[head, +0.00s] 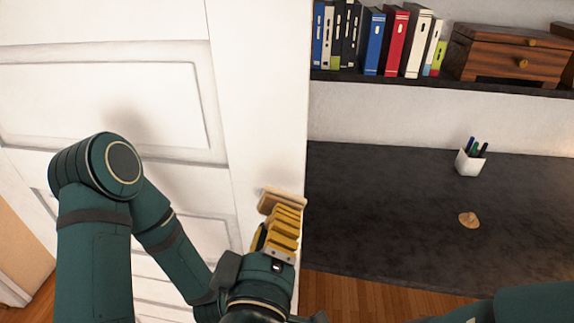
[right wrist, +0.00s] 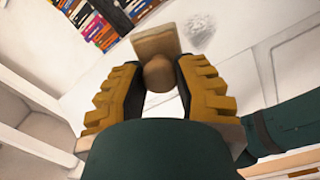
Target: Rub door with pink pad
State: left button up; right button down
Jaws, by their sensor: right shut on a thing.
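The white panelled door (head: 262,110) fills the left of the head view; its pale surface also shows in the right wrist view (right wrist: 225,60). My right gripper (head: 284,228) is near the door's right edge, its yellow fingers shut on the pad's handle. The pad (head: 282,197) looks tan or brown rather than pink. In the right wrist view the pad (right wrist: 155,42) is a flat block with a round knob between the fingers (right wrist: 158,78). I cannot tell whether its face touches the door. My left arm crosses in front of the door; its gripper does not show.
A grey scribbled mark (right wrist: 199,34) shows beside the pad in the right wrist view. Right of the door is a dark desk (head: 380,210) with a white pen cup (head: 469,163) and a small tan object (head: 469,220). A shelf above holds books (head: 374,42) and a wooden box (head: 510,52).

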jog(key=shift+s+a+b, duration=0.15)
jog(key=shift+s+b, duration=0.45)
jog(key=shift+s, duration=0.9)
